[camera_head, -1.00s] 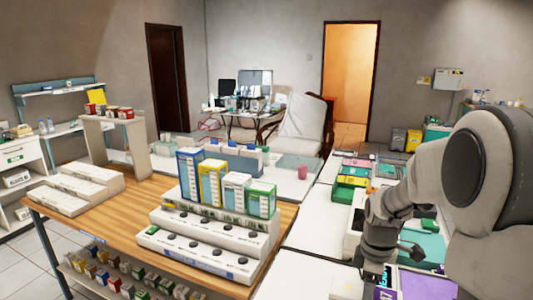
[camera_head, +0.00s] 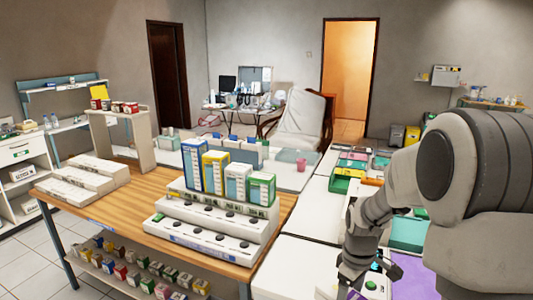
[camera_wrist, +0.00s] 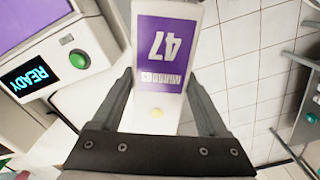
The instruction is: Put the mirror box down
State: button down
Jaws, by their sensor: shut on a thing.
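The mirror box (camera_wrist: 159,60) is white with a purple label reading "47" and "MIRRORS", upside down in the wrist view. My gripper (camera_wrist: 160,88) is shut on it, with one dark finger along each side. The tiled floor shows beyond the box on the right, and a white surface lies to its left. In the head view my gripper (camera_head: 352,275) is low at the bottom edge, and I cannot make out the box clearly there.
A white device with a lit "READY" display (camera_wrist: 25,77) and a green button (camera_wrist: 79,60) stands close left of the box. In the head view, a wooden table (camera_head: 130,207) holds stepped racks and boxes. The white counter (camera_head: 290,265) has bare room left of my gripper.

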jog(key=a+f+m, duration=0.5)
jog(key=m, duration=0.3)
jog(key=shift+a+f, duration=0.2)
